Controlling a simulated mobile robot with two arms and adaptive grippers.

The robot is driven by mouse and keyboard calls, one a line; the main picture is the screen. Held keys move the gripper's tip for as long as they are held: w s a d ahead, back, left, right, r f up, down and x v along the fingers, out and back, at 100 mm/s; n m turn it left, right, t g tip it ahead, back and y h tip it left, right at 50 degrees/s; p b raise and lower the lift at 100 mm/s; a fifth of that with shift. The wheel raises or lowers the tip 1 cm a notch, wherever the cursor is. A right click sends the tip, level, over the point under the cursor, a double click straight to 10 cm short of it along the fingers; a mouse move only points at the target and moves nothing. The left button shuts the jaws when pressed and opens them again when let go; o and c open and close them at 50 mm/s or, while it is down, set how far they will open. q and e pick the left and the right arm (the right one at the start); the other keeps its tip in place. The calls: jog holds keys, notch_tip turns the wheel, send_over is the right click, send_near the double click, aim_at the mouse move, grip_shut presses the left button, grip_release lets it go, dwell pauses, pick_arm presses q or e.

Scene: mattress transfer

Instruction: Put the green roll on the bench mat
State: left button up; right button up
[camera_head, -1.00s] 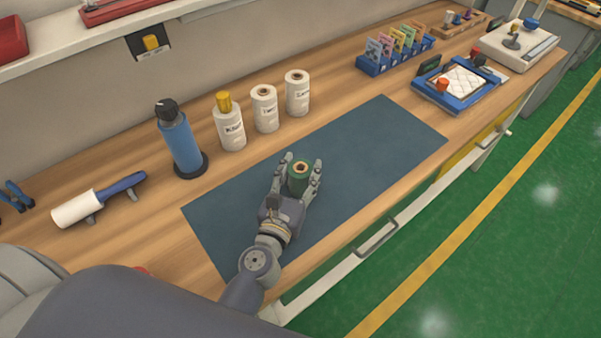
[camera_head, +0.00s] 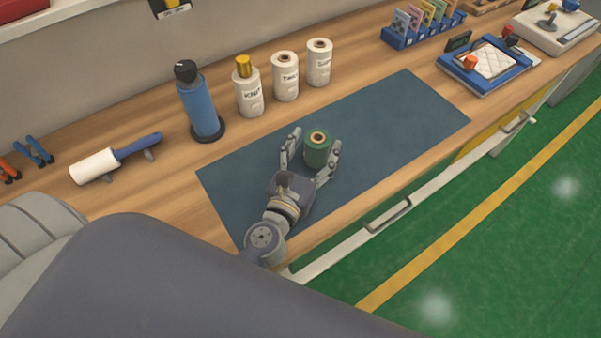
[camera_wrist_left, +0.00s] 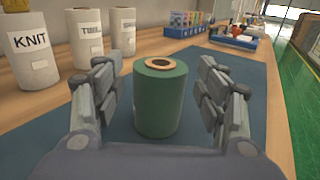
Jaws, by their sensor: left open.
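The green roll (camera_head: 318,149) stands upright on the dark blue bench mat (camera_head: 390,122). My left gripper (camera_head: 312,157) is open, with a finger on each side of the roll. In the left wrist view the roll (camera_wrist_left: 160,100) stands between the spread fingers of the left gripper (camera_wrist_left: 162,105), with a gap on both sides. The mat (camera_wrist_left: 245,68) shows behind and beside it there. The roll's lower part is partly hidden by the gripper in the head view. My right gripper is not in view.
White labelled rolls (camera_head: 285,78) stand in a row behind the mat, beside a blue bottle (camera_head: 200,108). A lint roller (camera_head: 112,160) lies at the left. A blue frame tray (camera_head: 490,66) is at the right. The mat's right half is bare.

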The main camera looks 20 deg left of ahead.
pick_arm(q)
jog(key=s+b, duration=0.4)
jog(key=s, duration=0.4)
jog(key=shift+s+f, duration=0.2)
jog(key=shift+s+r+b, duration=0.25)
jog(key=shift+s+b, duration=0.3)
jog(key=shift+s, duration=0.15)
jog(key=shift+s+f, duration=0.1)
